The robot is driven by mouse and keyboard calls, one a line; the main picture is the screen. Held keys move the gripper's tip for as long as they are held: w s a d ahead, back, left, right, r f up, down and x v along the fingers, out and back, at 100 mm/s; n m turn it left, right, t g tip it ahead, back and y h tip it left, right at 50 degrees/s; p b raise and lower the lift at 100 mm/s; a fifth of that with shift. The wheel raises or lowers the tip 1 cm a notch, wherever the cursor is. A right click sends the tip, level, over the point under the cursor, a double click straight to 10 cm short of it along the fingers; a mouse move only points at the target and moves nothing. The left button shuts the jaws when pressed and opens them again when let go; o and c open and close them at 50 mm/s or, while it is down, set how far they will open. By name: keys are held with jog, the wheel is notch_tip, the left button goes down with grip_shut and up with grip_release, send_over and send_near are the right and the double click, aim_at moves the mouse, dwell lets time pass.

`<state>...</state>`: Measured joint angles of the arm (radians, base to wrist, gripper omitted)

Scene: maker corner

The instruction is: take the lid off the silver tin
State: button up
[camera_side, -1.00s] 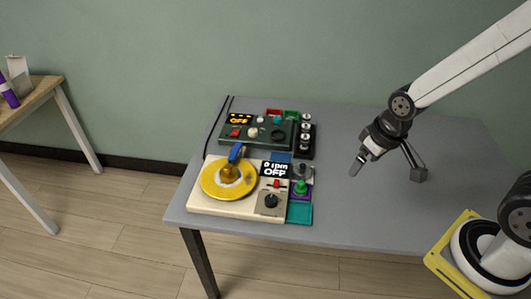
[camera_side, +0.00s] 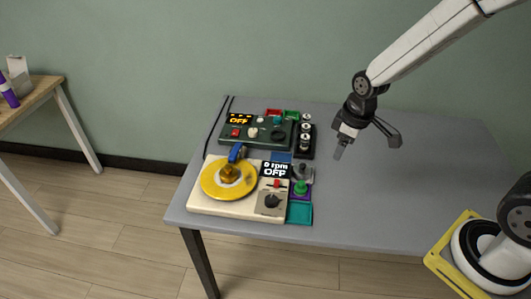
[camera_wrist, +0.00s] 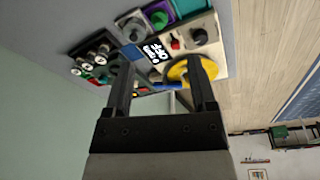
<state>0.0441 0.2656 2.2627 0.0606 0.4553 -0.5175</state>
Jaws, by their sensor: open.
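A small grey, silver-looking round piece with a knob on top (camera_side: 304,171), which looks like the silver tin with its lid on, stands at the right edge of the cream turntable unit. In the wrist view what looks like the same grey piece (camera_wrist: 134,30) lies near the top, beyond the fingers. My gripper (camera_side: 338,154) hangs above the table, to the right of the tin and apart from it. In the wrist view my gripper (camera_wrist: 160,65) has its two fingers wide apart with nothing between them.
The cream unit (camera_side: 205,205) carries a yellow disc (camera_side: 222,190) with a blue clamp. A green piece (camera_side: 300,187) sits on a purple square beside a teal tray (camera_side: 299,213). A dark control box (camera_side: 262,143) and a black rack (camera_side: 306,153) stand behind. The table's right side is clear.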

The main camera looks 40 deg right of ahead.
jog(key=w+d+f+n+g, duration=0.1)
jog(key=w+f+n, duration=0.2)
jog(key=w+n, duration=0.15)
jog(key=w+d+f+n, duration=0.1)
jog(key=w+f+n, duration=0.2)
jog(key=w, duration=0.2)
jog(key=n+y, duration=0.2)
jog(key=n, duration=0.4)
send_over(303, 164)
jog(key=d, duration=0.1)
jog(key=d+x, duration=0.1)
jog(key=x, duration=0.5)
jog(key=shift+s+d+f+g, duration=0.1)
jog(key=shift+d+f+g, duration=0.1)
jog(key=shift+g, duration=0.2)
jog(key=shift+f, duration=0.1)
jog(key=shift+a+f, duration=0.25)
jog(key=shift+f, duration=0.95)
jog(key=f, duration=0.3)
jog(key=shift+s+a+f, duration=0.15)
jog(key=shift+s+a, duration=0.1)
jog(key=shift+a, duration=0.05)
jog(key=shift+w+a+f, duration=0.1)
jog(key=shift+f, duration=0.8)
